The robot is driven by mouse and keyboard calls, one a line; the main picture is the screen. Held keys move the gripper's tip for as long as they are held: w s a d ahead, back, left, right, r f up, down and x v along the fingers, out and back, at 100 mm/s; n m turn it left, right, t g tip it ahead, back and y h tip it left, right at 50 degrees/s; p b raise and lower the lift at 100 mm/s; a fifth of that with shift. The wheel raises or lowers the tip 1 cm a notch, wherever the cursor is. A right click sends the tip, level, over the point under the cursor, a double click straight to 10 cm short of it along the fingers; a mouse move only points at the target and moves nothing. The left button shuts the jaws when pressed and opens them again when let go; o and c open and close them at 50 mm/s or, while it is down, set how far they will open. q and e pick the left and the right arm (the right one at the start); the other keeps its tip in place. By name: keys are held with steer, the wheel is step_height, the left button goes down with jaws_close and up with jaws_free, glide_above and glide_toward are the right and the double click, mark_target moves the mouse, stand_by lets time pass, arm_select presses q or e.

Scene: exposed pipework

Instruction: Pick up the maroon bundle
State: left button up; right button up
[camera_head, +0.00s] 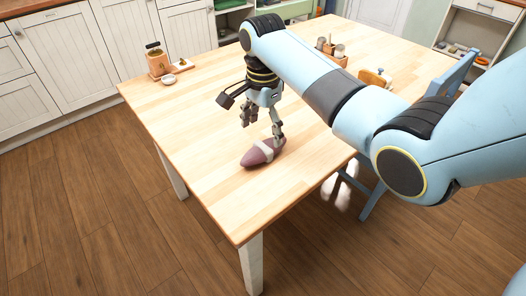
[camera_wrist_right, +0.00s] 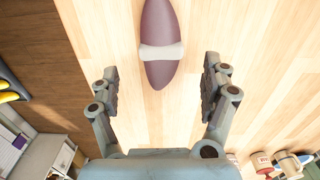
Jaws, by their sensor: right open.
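The maroon bundle (camera_head: 255,156) is a long, pointed shape with a pale band around its middle. It lies on the wooden table (camera_head: 205,170) near the table's front edge. In the right wrist view the bundle (camera_wrist_right: 159,28) lies ahead of the fingers, its near tip reaching between the lines of the two fingertips. My right gripper (camera_head: 262,128) is open and empty, with its fingers pointing down just behind and above the bundle. In the right wrist view the open fingers (camera_wrist_right: 160,80) stand wide apart on either side. My left gripper is not in view.
A small wooden container (camera_head: 158,62) and a little dish (camera_head: 169,79) stand at the table's back left. A wooden caddy (camera_head: 333,55) with jars stands at the back right. A blue chair (camera_head: 374,200) is at the right side. The left tabletop is clear.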

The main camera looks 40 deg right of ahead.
mark_target(263, 146)
step_height(263, 146, down, 6)
steer(key=shift+w+f+b, duration=0.1)
steer(key=shift+f+b, duration=0.15)
steer(key=shift+b, duration=0.2)
steer(key=c, duration=1.3)
steer(key=shift+o, duration=0.2)
steer(key=shift+r, duration=0.1)
